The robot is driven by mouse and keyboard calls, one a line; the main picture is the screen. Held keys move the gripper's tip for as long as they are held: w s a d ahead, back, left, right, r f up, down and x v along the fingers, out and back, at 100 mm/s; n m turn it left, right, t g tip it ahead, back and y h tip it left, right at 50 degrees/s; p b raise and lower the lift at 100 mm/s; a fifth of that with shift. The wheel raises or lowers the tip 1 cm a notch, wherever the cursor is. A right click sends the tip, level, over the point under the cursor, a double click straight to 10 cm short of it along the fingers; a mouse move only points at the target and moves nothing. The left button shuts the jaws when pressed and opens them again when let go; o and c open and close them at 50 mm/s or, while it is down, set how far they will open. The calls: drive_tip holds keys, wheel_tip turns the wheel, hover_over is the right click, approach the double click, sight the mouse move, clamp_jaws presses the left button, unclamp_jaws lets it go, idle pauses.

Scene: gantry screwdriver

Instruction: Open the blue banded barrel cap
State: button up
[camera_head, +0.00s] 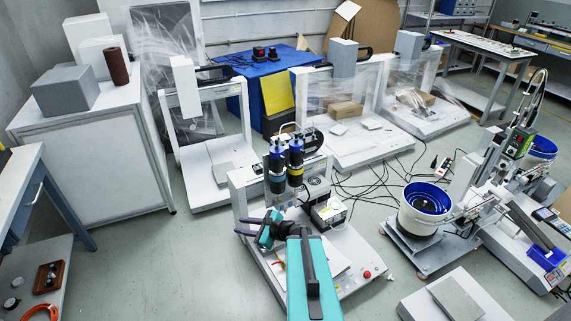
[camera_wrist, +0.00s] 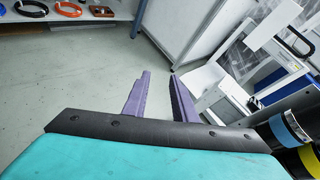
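The blue banded barrel (camera_head: 277,172) stands upright on the gantry machine at the middle of the head view, left of a yellow banded barrel (camera_head: 295,168). In the wrist view the blue band (camera_wrist: 284,129) shows at the right edge, with the yellow band (camera_wrist: 309,158) below it. The barrels are cut off there. The barrel's cap cannot be clearly told apart in either view. My gripper (camera_head: 246,226) is left of and in front of the barrels, apart from them. In the wrist view its purple fingers (camera_wrist: 158,98) are spread, with bare floor between them.
A blue bowl feeder (camera_head: 428,199) stands to the right. A white cabinet (camera_head: 95,150) is at the left.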

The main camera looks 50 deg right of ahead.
drive_tip(key=s+d+r+m+t+h+b, duration=0.1)
drive_tip(key=d+r+m+t+h, duration=0.15)
drive_tip(key=d, duration=0.35)
drive_tip(key=s+d+r+m+t+h, duration=0.1)
drive_tip(key=s+d+r+m, duration=0.1)
drive_tip(key=d+r+m, duration=0.35)
drive_tip(key=m+t+h, duration=0.1)
drive_tip(key=m+h, duration=0.3)
drive_tip(key=h, duration=0.1)
approach(285, 160)
drive_tip(key=b+v, duration=0.1)
drive_tip(key=v, duration=0.3)
drive_tip(key=shift+s+a+r, duration=0.1)
drive_tip(key=shift+a+r, duration=0.05)
drive_tip(key=shift+w+f+b, duration=0.25)
drive_tip(key=shift+w+b, duration=0.15)
drive_tip(key=shift+b, duration=0.8)
drive_tip(key=b+x, duration=0.2)
drive_tip(key=b, duration=0.4)
drive_tip(key=shift+b+x, duration=1.35)
drive_tip(key=shift+x, duration=4.15)
drive_tip(key=shift+r, duration=0.2)
